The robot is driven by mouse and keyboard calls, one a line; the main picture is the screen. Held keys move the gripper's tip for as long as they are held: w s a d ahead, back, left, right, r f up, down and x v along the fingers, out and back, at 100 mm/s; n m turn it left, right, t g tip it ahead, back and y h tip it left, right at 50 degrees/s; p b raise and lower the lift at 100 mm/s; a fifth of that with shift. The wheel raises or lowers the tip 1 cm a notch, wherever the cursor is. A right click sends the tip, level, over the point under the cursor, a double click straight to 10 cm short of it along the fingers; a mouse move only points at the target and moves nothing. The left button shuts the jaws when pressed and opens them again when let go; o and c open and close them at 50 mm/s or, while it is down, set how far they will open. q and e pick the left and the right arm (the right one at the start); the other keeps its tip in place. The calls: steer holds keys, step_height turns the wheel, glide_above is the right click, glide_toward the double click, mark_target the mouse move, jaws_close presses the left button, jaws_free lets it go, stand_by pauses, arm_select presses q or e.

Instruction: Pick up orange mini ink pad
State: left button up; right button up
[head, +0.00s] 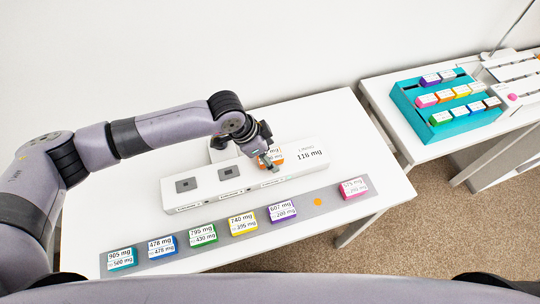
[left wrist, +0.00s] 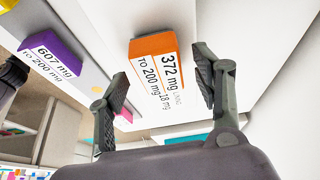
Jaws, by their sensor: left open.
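The orange mini ink pad (left wrist: 152,44), with a white label reading 372 mg, sits on the white weighing device (head: 250,184). In the head view the ink pad (head: 276,153) is partly hidden by my left gripper (head: 266,161), which is over it. In the left wrist view the gripper (left wrist: 160,73) is open, with its fingers apart and the ink pad showing beyond and between the tips. I cannot tell whether a finger touches it. My right gripper is not in view.
A grey strip (head: 152,253) along the table front holds several coloured ink pads, with an orange dot (head: 317,202) in a gap. The device has two empty dark plates, one of them at left (head: 186,185). A teal rack (head: 444,123) stands on another table at right.

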arm_select(q)
steer(key=shift+c, duration=0.2)
steer(key=c, duration=1.2)
steer(key=shift+r, duration=0.1)
